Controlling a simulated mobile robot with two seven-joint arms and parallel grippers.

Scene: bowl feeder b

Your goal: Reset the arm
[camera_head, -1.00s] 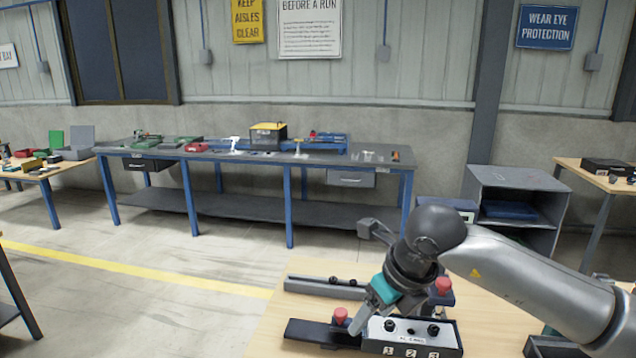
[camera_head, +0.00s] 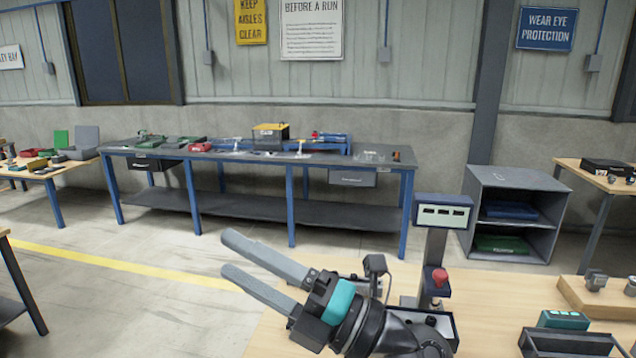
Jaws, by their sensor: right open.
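My right gripper (camera_head: 250,264) is in the lower middle of the head view. Its two long grey fingers point up and to the left, spread apart, with nothing between them. A teal band shows at its base. The gripper is raised in front of the wooden table (camera_head: 500,297) and hides part of it. My left gripper is not in view.
On the table behind my wrist stand a post with a display box (camera_head: 443,211) and a red knob (camera_head: 440,277). A dark tray (camera_head: 568,342) and a wooden block with metal parts (camera_head: 597,297) are at the right. A long blue-legged bench (camera_head: 290,165) stands farther back.

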